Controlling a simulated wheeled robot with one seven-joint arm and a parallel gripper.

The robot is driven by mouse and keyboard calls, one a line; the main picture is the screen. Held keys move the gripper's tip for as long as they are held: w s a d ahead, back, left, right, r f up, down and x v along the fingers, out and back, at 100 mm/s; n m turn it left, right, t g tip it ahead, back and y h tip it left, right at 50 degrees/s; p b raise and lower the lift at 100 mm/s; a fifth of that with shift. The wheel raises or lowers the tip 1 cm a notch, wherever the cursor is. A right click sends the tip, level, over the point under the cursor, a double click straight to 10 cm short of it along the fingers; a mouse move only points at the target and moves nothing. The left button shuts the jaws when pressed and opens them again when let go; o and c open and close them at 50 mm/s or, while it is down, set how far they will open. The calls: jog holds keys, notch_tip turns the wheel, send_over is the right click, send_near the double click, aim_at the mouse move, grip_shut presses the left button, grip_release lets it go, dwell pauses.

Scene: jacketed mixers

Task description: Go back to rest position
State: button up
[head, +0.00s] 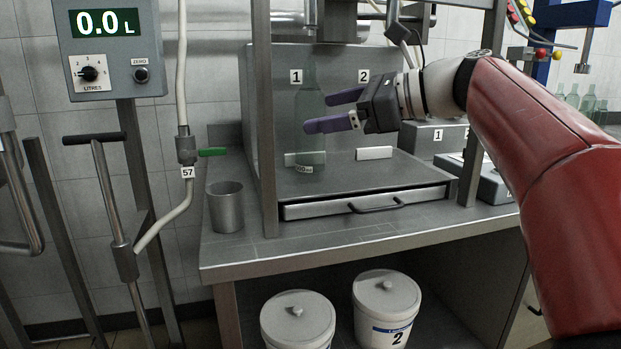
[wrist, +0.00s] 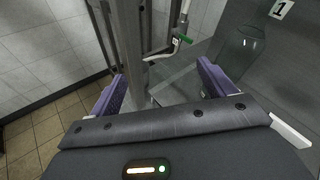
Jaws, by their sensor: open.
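My gripper (head: 332,111) is in front of the bench's back panel, with its purple fingers pointing left. It is open and empty. A clear glass bottle (head: 310,100) stands upright at the place marked 1, behind the fingers in the head view. The bottle also shows in the wrist view (wrist: 240,52), to the right of the fingers. I cannot tell how close the fingers are to the bottle.
A metal cup (head: 226,207) stands on the bench's left end (head: 240,255). A steel post (head: 264,120) rises close left of the bottle. A green valve handle (head: 213,152) and a litre display (head: 110,22) are at left. Two white tubs (head: 297,322) sit below. Glass bottles (head: 587,102) stand far right.

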jog(key=s+d+f+n+h+b, duration=0.1)
jog(key=s+d+f+n+h, duration=0.3)
jog(key=f, duration=0.9)
jog(key=s+d+f+n+h+b, duration=0.1)
jog(key=s+d+f+n+h, duration=0.3)
jog(key=s+f+n, duration=0.5)
jog(key=s+d+f+n+h+b, duration=0.1)
jog(key=s+d+f+n+h, duration=0.3)
jog(key=s+f, duration=0.5)
notch_tip(320, 180, down, 8)
jog(key=n+h, duration=0.1)
jog(key=n, duration=0.1)
jog(key=shift+s+n+g+h+b, duration=0.3)
jog(key=shift+s+g+h, duration=0.1)
jog(key=shift+r, duration=0.1)
